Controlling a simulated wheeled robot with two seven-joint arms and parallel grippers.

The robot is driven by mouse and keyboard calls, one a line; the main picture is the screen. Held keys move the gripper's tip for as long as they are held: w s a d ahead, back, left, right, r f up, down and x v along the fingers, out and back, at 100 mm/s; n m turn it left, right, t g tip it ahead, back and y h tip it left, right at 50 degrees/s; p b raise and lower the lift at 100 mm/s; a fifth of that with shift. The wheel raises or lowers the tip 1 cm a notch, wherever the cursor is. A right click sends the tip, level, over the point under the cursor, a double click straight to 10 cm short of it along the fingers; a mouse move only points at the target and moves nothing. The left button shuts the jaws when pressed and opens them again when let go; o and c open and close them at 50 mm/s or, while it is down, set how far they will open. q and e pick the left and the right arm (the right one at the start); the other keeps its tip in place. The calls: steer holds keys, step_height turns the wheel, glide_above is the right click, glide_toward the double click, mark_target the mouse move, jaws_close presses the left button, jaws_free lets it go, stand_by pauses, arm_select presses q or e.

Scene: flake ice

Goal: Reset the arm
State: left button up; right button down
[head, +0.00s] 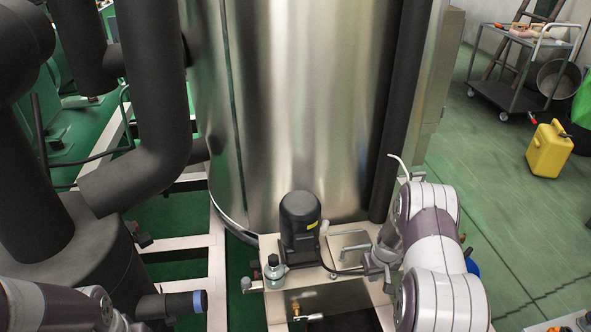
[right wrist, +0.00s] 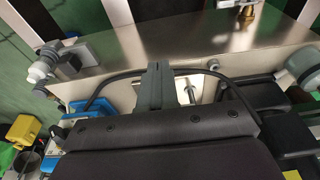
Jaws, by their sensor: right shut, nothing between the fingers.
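My right arm (head: 432,250), white and purple, rises at the right of the head view, in front of the steel tank's lower right side. Its gripper is hard to make out there, partly hidden by the arm links. In the right wrist view my right gripper (right wrist: 154,80) shows dark grey fingers together with nothing between them. They lie in front of a metal plate edge, and I cannot tell whether they touch it.
A large steel tank (head: 300,105) fills the middle. A black motor (head: 300,215) stands on a metal platform near my right arm. Thick black pipes (head: 152,90) stand at left.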

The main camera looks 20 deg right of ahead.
steer(key=s+a+r+m+g, duration=0.2)
steer(key=s+a, duration=0.2)
steer(key=s, duration=0.2)
arm_select(q)
step_height(320, 180, up, 6)
steer(key=p, duration=0.6)
steer(key=shift+w+r, duration=0.15)
steer(key=shift+w, duration=0.2)
arm_select(e)
steer(key=s+a+r+n, duration=0.1)
steer(key=s+a+r, duration=0.3)
steer(key=r, duration=0.4)
steer(key=s+a+r+n, duration=0.1)
steer(key=s+a+r, duration=0.3)
steer(key=a+r, duration=0.2)
steer(key=s+a+r+n+t, duration=0.1)
steer(key=s+a+r, duration=0.3)
steer(key=r, duration=0.7)
steer(key=shift+a, duration=0.75)
